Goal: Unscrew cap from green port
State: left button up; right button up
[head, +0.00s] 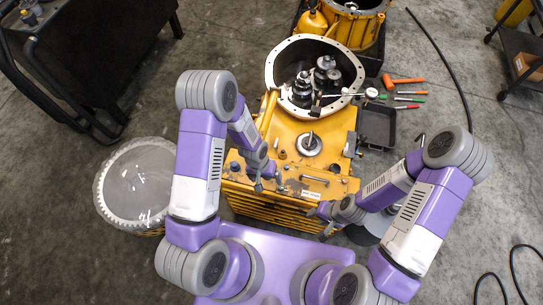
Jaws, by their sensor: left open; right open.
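The yellow transmission housing (283,130) stands in the middle of the head view, with a large open bell end at the back. I cannot make out a green port or its cap at this size; my arms hide part of the front. My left gripper (268,185) is open over the front top edge of the housing, with nothing visible between its fingers. My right gripper (318,222) is open near the front right corner of the housing and looks empty; its fingers are small and partly unclear.
Gears (327,73) sit inside the bell opening. A dark tray (378,125) and several hand tools, including an orange hammer (403,80), lie at right. A clear round cover (137,183) is at left. A dark cart (85,50) stands at upper left. Open floor lies to the right.

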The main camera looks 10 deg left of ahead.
pick_arm(q)
jog(key=w+r+y, duration=0.2)
jog(key=w+r, duration=0.2)
jog(key=w, duration=0.2)
jog(key=shift+m, duration=0.4)
jog(key=f+b, duration=0.2)
jog(key=f, duration=0.1)
jog(key=f+b, duration=0.3)
jog(key=f, duration=0.1)
jog(key=a+f+b, duration=0.1)
jog(key=f+b, duration=0.1)
jog(key=f, duration=0.2)
jog(key=shift+s+f+b, duration=0.15)
jog(key=shift+b, duration=0.25)
grip_shut()
jog(key=shift+r+p, duration=1.45)
jog(key=shift+r, duration=0.6)
